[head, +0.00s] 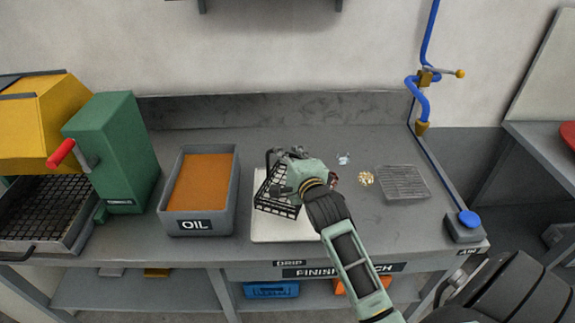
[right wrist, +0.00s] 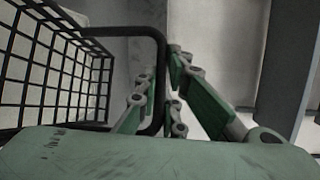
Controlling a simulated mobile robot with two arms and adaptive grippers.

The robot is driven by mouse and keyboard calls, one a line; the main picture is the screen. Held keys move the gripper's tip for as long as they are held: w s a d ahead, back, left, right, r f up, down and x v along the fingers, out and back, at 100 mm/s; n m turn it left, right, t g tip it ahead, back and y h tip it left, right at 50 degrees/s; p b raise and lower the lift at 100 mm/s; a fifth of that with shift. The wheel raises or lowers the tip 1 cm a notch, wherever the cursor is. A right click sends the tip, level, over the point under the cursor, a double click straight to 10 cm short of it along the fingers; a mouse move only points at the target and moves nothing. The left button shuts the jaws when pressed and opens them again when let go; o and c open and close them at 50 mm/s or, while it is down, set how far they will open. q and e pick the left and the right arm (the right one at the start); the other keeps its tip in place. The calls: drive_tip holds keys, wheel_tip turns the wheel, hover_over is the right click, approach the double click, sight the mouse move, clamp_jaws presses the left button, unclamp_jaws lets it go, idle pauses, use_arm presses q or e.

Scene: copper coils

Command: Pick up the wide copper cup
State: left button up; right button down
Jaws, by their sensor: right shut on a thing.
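My right gripper (head: 292,165) is over the pale drip tray in the middle of the bench. It is shut on the handle of a black wire basket (head: 280,203). The basket hangs tilted over the tray; in the right wrist view its mesh (right wrist: 50,75) fills the left side, and the dark handle bar passes between the green fingers (right wrist: 172,100). I cannot make out a wide copper cup in either view. A small reddish thing (head: 334,180) shows partly behind my right gripper, too small to tell. My left gripper is not in view.
A grey oil tank (head: 231,205) stands left of the pale tray (head: 270,232), with a green machine (head: 115,150) beyond it. To the right lie a small gold pile (head: 366,178), a clear small item (head: 344,158), a wire rack (head: 403,183) and a blue air hose (head: 420,105).

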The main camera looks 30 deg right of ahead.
drive_tip(key=shift+w+f+p, duration=0.1)
drive_tip(key=shift+f+p, duration=0.2)
drive_tip(key=shift+f, duration=1.75)
drive_tip(key=c, duration=1.9)
unclamp_jaws()
drive_tip(key=shift+o, duration=0.2)
